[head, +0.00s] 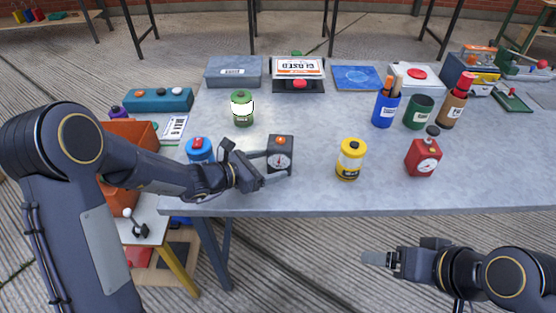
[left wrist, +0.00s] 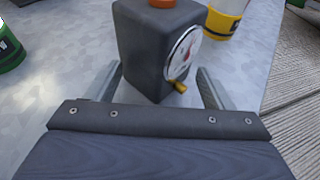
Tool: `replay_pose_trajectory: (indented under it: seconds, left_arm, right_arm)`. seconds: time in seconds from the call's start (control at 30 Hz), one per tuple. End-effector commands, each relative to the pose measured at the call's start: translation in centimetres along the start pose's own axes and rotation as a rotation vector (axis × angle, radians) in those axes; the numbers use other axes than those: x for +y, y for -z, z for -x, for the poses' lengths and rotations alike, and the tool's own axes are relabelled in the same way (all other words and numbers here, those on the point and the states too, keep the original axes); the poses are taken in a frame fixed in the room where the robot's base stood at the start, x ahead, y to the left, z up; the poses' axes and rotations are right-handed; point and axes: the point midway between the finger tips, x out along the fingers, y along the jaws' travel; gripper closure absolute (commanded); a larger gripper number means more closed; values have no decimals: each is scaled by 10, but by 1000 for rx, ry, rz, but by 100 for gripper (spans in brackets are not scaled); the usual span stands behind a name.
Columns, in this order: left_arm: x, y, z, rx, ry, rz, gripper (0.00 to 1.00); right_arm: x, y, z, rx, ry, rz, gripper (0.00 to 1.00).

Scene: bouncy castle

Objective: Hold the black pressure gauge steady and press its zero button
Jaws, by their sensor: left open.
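The black pressure gauge (head: 279,149) stands upright on the grey table, its white round dial facing the front. It also shows in the left wrist view (left wrist: 146,50), with an orange button (left wrist: 162,3) on top and a small brass fitting below the dial. My left gripper (head: 275,167) is open, with its fingers on either side of the gauge's lower body; in the left wrist view (left wrist: 158,85) a gap shows beside the fingers. Whether either finger touches it, I cannot tell. My right gripper (head: 376,258) is off the table's front edge, low at the right; its jaw opening is unclear.
A blue canister (head: 200,150) is by my left arm, and a green one (head: 242,108) stands behind. Cups with tools and boxes line the back right.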

Motion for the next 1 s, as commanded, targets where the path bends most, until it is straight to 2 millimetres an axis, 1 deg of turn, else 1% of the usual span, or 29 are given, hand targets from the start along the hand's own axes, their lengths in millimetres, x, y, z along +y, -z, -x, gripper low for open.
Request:
replay_pose_trajectory:
  seconds: [0.03,0.2,0.33,0.6,0.67,0.83,1.0]
  left_arm:
    - [-1,4,-8,1,3,0,25]
    - [-1,3,-20,1,3,0,25]
    - [-1,2,-24,2,2,1,25]
    - [-1,1,-24,2,2,1,25]
    - [-1,1,-24,2,2,1,33]
    - [-1,1,-24,1,2,0,55]
    - [-1,1,-24,2,2,0,64]
  right_arm:
    - [3,-3,-6,0,0,0,16]
    - [5,-6,-11,0,0,0,16]
    - [5,-6,-12,0,0,0,16]
    - [5,-6,-12,0,0,0,16]
    - [5,-6,-12,0,0,0,16]
    - [5,-6,-12,0,0,0,16]
    - [5,-6,-12,0,0,0,16]
